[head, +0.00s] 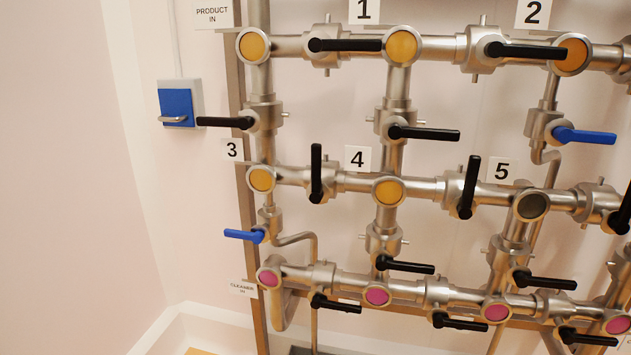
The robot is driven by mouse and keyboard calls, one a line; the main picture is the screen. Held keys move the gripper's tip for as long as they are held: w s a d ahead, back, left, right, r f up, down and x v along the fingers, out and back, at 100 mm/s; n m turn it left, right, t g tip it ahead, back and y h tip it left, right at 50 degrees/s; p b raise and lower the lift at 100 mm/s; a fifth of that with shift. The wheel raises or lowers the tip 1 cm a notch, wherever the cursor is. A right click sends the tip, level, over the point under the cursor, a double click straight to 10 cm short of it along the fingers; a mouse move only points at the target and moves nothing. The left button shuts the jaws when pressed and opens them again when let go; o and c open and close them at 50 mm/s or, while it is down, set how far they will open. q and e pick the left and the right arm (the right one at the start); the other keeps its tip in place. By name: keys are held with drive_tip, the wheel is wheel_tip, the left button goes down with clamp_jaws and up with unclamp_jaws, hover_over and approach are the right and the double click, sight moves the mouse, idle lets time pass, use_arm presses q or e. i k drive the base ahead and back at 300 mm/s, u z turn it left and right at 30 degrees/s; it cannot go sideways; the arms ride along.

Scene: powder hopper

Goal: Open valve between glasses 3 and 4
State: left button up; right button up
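Sight glass 3 (261,179) is yellow-orange and sits at the left of the middle pipe row, below its label "3" (232,149). Sight glass 4 (389,191) is also yellow-orange, to its right, below its label "4" (357,158). Between them is a valve with a black lever handle (316,173). The handle points straight up, across the horizontal pipe (352,183). Neither of my grippers shows in the head view.
Other black levers sit on neighbouring pipes, including an upright one left of label 5 (468,187) and a horizontal one below label 1 (345,45). Blue levers (244,236) are on thinner pipes. A blue wall box (177,106) is at left. The left wall is bare.

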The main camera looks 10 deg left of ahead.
sight(317, 195)
drive_tip(key=k, duration=0.25)
drive_tip(key=z, duration=0.15)
drive_tip(key=i, duration=0.85)
drive_tip(key=u, duration=0.95)
